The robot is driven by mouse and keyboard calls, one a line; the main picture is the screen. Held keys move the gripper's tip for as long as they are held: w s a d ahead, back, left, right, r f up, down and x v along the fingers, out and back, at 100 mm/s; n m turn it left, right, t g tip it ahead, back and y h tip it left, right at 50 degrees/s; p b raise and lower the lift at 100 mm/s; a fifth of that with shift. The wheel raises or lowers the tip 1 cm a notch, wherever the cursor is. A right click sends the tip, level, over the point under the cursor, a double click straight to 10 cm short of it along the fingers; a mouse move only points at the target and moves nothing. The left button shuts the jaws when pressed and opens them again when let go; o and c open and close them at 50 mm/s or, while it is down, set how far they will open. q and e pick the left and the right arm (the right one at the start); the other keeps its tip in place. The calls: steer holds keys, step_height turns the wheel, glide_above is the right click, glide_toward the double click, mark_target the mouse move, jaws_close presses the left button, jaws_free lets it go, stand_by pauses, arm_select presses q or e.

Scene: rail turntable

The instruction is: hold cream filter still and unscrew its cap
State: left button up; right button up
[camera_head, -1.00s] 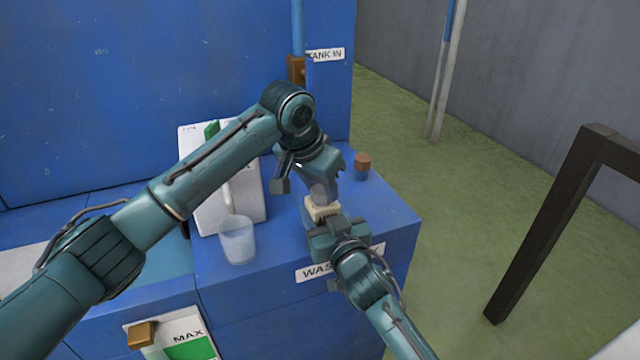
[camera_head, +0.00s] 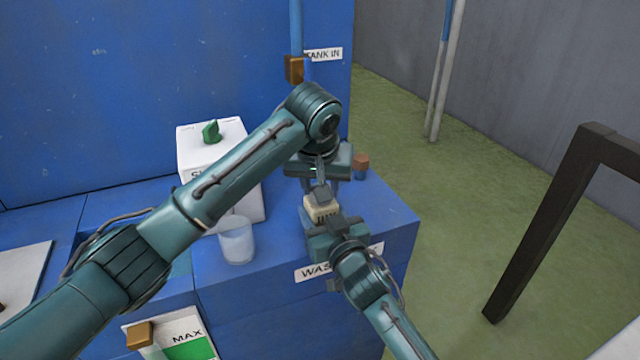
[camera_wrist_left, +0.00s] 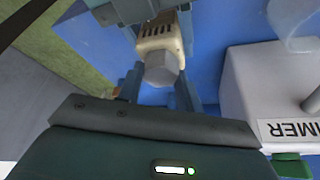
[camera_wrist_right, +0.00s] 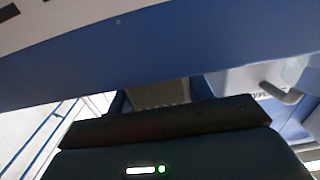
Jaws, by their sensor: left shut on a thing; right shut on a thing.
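The cream filter (camera_head: 322,210) stands over the blue bench's right part, with dark slots on its side. My right gripper (camera_head: 330,222) is shut on its body from the near side. The right wrist view shows the shaded filter (camera_wrist_right: 155,95) between the fingers. The grey faceted cap (camera_wrist_left: 161,69) is on the filter's end, and the slotted cream body (camera_wrist_left: 158,38) shows beyond it. My left gripper (camera_wrist_left: 160,90) is shut on the cap, one finger on each side. In the head view the left gripper (camera_head: 319,180) is above the filter, partly covering the cap (camera_head: 319,194).
A white box with a green knob (camera_head: 211,132) and a translucent cup (camera_head: 237,240) stand left of the filter. A small brown-topped fitting (camera_head: 361,161) is close behind my left gripper. A pipe with a brown valve block (camera_head: 294,68) rises behind.

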arm_select(q)
steer(key=n, duration=0.1)
steer(key=n+y, duration=0.1)
steer(key=n, duration=0.2)
steer(key=shift+d+n+y, duration=0.25)
steer(key=shift+n+y, duration=0.15)
steer(key=shift+n+g+y, duration=0.3)
steer(key=shift+n, duration=0.3)
steer(key=n+y, duration=0.1)
steer(key=n, duration=0.2)
steer(key=shift+d+g, duration=0.15)
steer(key=shift+g, duration=0.15)
steer(key=n, duration=0.3)
steer(key=shift+w+g+y, duration=0.15)
steer(key=shift+g+y, duration=0.15)
steer(key=shift+y, duration=0.1)
steer(key=o, duration=1.1)
steer(key=shift+o, duration=0.4)
steer(key=shift+r, duration=0.1)
